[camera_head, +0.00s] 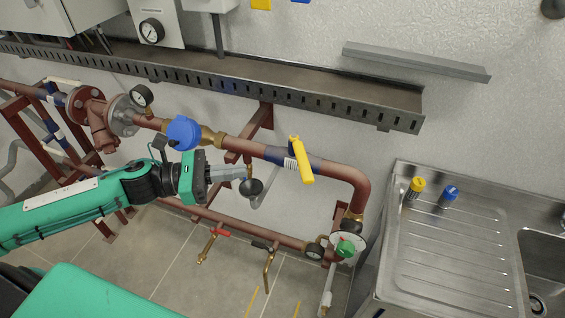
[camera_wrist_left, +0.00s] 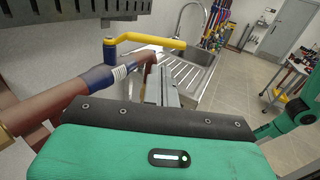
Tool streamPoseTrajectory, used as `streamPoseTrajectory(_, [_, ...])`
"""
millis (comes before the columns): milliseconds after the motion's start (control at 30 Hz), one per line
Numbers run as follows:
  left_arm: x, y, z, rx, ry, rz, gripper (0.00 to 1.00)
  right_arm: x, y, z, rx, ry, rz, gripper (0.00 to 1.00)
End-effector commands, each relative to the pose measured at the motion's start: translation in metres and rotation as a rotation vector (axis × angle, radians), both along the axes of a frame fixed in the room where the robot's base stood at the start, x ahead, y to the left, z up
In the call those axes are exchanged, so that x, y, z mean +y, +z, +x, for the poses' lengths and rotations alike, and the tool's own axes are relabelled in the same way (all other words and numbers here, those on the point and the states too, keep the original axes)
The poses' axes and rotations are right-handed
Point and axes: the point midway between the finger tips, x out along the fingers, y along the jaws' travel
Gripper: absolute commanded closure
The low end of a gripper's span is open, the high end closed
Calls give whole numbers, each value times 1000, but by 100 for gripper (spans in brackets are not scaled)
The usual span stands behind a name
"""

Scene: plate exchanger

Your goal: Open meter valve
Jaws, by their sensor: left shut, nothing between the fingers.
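A valve with a long yellow lever (camera_head: 301,160) sits on the dark red pipe. In the head view the lever lies across the pipe. In the left wrist view the yellow lever (camera_wrist_left: 150,41) stands above the blue pipe section, beyond my fingers. A blue round meter (camera_head: 183,133) is on the same pipe, farther left. My left gripper (camera_head: 243,173) is shut and empty, below the pipe and left of the lever, apart from it. Its fingers (camera_wrist_left: 165,88) show in the wrist view. A small black round part (camera_head: 251,187) appears right at the fingertips; I cannot tell if they touch. My right gripper is not seen.
A slotted metal tray (camera_head: 260,88) runs along the wall above the pipe. A steel sink counter (camera_head: 450,245) stands at right, with yellow and blue caps on it. Pressure gauges (camera_head: 142,95) and a lower red pipe with small taps (camera_head: 219,233) surround the arm.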

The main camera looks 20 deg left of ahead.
Motion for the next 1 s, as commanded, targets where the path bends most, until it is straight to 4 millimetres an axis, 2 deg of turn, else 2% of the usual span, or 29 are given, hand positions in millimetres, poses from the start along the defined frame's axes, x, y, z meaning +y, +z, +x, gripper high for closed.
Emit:
streamPoseTrajectory(500, [-36, 4, 18, -2, -3, -2, 100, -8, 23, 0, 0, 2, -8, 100])
streamPoseTrajectory(1000, [-84, 4, 43, 0, -2, -2, 100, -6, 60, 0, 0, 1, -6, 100])
